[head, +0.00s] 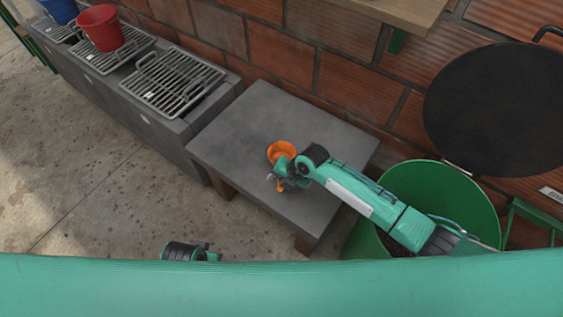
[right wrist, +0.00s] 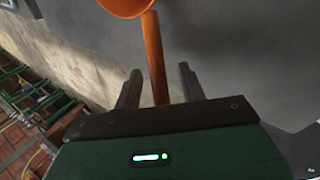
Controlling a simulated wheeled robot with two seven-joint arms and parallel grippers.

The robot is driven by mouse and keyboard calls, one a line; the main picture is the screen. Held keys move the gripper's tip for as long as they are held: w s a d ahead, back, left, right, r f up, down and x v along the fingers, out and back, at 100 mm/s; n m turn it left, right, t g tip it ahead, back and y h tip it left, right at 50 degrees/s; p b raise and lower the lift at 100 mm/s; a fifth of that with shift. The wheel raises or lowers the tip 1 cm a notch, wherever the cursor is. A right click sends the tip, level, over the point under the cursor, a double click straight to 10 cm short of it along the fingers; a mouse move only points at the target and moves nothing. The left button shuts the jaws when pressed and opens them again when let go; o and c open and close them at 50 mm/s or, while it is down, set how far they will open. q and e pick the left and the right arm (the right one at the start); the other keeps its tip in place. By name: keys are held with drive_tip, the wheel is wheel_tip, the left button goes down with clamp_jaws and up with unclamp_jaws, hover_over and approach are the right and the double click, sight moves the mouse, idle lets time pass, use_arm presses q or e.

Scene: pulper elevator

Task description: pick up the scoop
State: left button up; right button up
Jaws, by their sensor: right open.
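The orange scoop (head: 281,150) lies on the grey slab table (head: 235,133), with its bowl towards the back and its handle towards the front. My right gripper (head: 277,183) is at the scoop's handle. In the right wrist view the scoop's handle (right wrist: 154,60) runs between the two open fingers of the right gripper (right wrist: 158,85), with a gap on both sides. The bowl is beyond the fingertips, cut by the top edge. Of my left arm only a dark part shows at the bottom of the head view; its fingers are not visible.
A green bin (head: 445,190) stands right of the table, under my right forearm. A round black plate (head: 500,108) is against the brick wall. Grates (head: 172,82) and a red bucket (head: 101,28) are on the counter at left. Much of the table top is clear.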

drive_tip(key=shift+w+a+f, duration=0.15)
drive_tip(key=shift+a+f, duration=0.1)
drive_tip(key=shift+f, duration=0.25)
clamp_jaws()
drive_tip(key=shift+r, duration=0.1)
